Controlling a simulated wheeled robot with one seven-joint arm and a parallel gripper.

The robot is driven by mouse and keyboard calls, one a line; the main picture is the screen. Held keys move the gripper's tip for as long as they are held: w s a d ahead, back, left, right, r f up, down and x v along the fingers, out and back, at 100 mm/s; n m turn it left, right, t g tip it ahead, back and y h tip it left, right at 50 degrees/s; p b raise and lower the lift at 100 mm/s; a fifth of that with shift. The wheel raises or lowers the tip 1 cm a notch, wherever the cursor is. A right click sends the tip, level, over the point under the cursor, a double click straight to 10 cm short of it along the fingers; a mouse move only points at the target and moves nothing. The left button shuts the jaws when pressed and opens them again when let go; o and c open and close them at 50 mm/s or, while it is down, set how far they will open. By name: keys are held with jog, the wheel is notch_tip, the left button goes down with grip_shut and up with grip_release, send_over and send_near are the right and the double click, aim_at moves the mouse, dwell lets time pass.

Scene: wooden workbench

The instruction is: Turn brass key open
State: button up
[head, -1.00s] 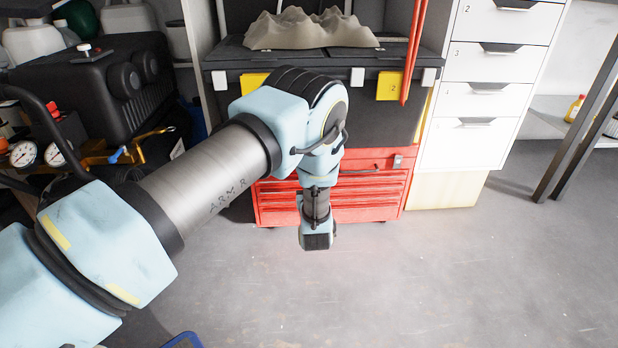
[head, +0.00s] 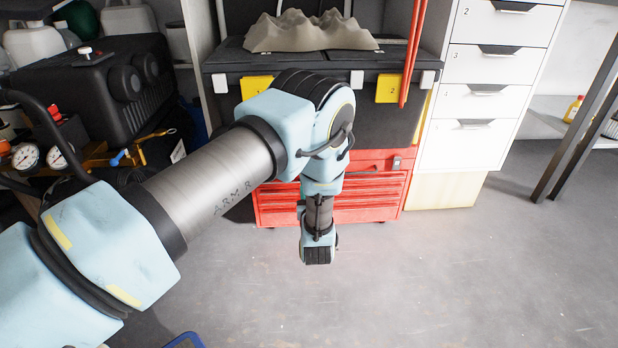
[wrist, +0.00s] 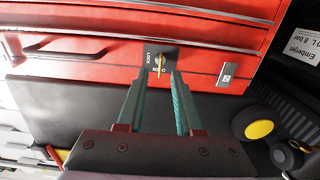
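A brass key (wrist: 159,63) sits in a dark lock plate (wrist: 165,58) on the red tool chest (wrist: 110,50) in the wrist view. Part of the lettering on the plate reads LOCK. My gripper (wrist: 161,73) has two teal fingers spread apart, with the tips on either side of the key's near end and visible gaps to it. I cannot tell how far the tips are from the plate. In the head view, the chest (head: 375,195) stands under the dark bench; my arm covers part of it, and the key and fingers cannot be made out.
A drawer handle (wrist: 55,50) and a small metal latch (wrist: 228,74) flank the lock in the wrist view. A yellow-capped black round part (wrist: 259,130) lies to the right. White drawers (head: 487,100) stand right of the chest in the head view. The grey floor is open.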

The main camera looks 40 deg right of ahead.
jog(key=p+v, duration=0.1)
jog(key=v, duration=0.6)
jog(key=shift+p, duration=0.35)
jog(key=shift+a, duration=0.1)
